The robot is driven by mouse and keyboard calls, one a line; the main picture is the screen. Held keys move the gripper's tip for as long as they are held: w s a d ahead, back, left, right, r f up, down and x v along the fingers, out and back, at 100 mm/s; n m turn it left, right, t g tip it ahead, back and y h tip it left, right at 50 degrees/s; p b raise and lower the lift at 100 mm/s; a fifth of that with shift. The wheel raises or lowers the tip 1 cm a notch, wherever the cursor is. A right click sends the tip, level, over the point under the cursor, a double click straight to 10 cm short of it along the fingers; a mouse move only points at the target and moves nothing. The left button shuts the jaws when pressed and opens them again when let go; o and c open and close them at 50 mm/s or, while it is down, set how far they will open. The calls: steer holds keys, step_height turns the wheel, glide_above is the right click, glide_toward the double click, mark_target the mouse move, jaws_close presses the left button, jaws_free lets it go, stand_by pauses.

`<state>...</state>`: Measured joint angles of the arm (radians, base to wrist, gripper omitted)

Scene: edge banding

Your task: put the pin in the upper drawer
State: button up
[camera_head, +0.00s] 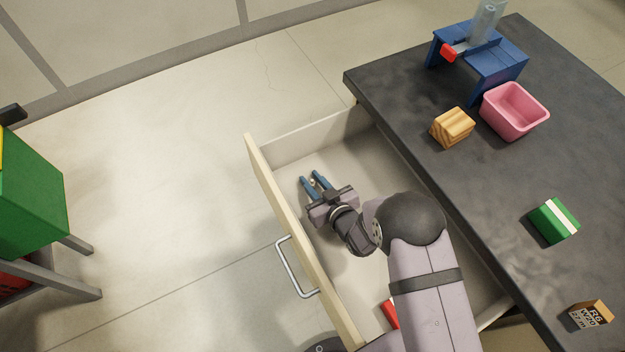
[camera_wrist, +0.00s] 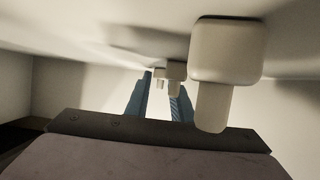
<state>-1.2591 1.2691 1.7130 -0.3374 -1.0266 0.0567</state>
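The open drawer (camera_head: 290,285), with a pale wooden front, extends from the dark table. My gripper (camera_head: 313,180) is down inside it, near the front's far end. Its two blue fingers are apart, with a small pale thing between them that could be a pin. In the wrist view, the fingers (camera_wrist: 160,95) reach away from the camera. A pale pin with a wide block end and narrower stem (camera_wrist: 228,55) is close on the right. Smaller similar pins (camera_wrist: 175,72) show near the fingertips. I cannot tell whether any touches a finger.
A red object (camera_head: 390,314) lies in the drawer, partly behind my arm. The table (camera_head: 470,190) holds a pink bin (camera_head: 514,110), a wooden block (camera_head: 452,127), a blue stand (camera_head: 480,60), a green box (camera_head: 554,221) and a labelled block (camera_head: 591,315). A green cabinet (camera_head: 30,195) stands left.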

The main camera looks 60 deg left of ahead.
steer(key=shift+o, duration=0.9)
steer(key=shift+r, duration=0.15)
steer(key=shift+d+r+p, duration=0.35)
steer(key=shift+d+p, duration=0.15)
steer(key=shift+p, duration=0.2)
steer(key=p+v, duration=0.5)
steer(key=v, duration=0.4)
steer(key=shift+d+p, duration=0.15)
steer(key=shift+p, duration=0.15)
steer(key=shift+v, duration=0.75)
steer(key=shift+f, duration=0.1)
